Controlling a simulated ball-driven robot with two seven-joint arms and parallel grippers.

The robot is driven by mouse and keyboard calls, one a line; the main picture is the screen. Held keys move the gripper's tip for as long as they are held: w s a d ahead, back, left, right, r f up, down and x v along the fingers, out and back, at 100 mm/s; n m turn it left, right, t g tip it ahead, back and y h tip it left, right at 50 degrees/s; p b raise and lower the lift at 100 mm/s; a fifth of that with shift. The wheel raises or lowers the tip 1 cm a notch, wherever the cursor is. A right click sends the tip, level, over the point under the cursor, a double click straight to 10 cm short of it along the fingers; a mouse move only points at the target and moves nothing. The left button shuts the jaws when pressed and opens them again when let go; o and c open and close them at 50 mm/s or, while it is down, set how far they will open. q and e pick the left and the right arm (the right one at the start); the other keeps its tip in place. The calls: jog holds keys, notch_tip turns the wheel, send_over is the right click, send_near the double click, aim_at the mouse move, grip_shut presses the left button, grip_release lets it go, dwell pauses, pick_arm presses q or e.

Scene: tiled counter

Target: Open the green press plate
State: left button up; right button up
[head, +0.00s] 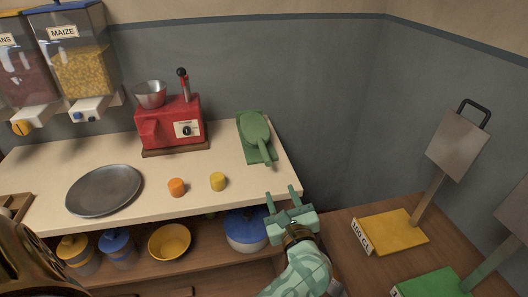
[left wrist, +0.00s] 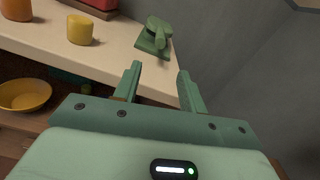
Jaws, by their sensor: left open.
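The green press (head: 256,137) lies at the right end of the cream counter (head: 100,160), with a round plate on a green base and a handle toward the front edge. It looks closed. It also shows in the left wrist view (left wrist: 155,36), beyond the fingertips. My left gripper (head: 283,193) is open and empty, just off the counter's right front corner, below and right of the press handle and apart from it. Its two fingers show in the left wrist view (left wrist: 160,72). My right gripper is not in view.
A yellow cylinder (head: 218,181) and an orange cylinder (head: 176,187) stand near the counter's front edge, beside a grey plate (head: 104,190). A red machine (head: 172,124) stands left of the press. Bowls and pots fill the shelf below. A yellow-based stand (head: 392,235) is at right.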

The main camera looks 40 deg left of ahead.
pick_arm(q)
jog(key=b, duration=0.1)
send_near(266, 158)
jog(key=w+f, duration=0.1)
jog(key=b+x, duration=0.2)
jog(key=x, duration=0.8)
jog(key=shift+a+f, duration=0.2)
jog(key=shift+w+a, duration=0.15)
jog(key=shift+a, duration=0.05)
jog(key=shift+r, duration=0.1)
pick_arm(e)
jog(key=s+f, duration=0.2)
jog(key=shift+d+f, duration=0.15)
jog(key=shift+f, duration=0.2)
pick_arm(q)
jog(key=c, duration=0.8)
grip_shut()
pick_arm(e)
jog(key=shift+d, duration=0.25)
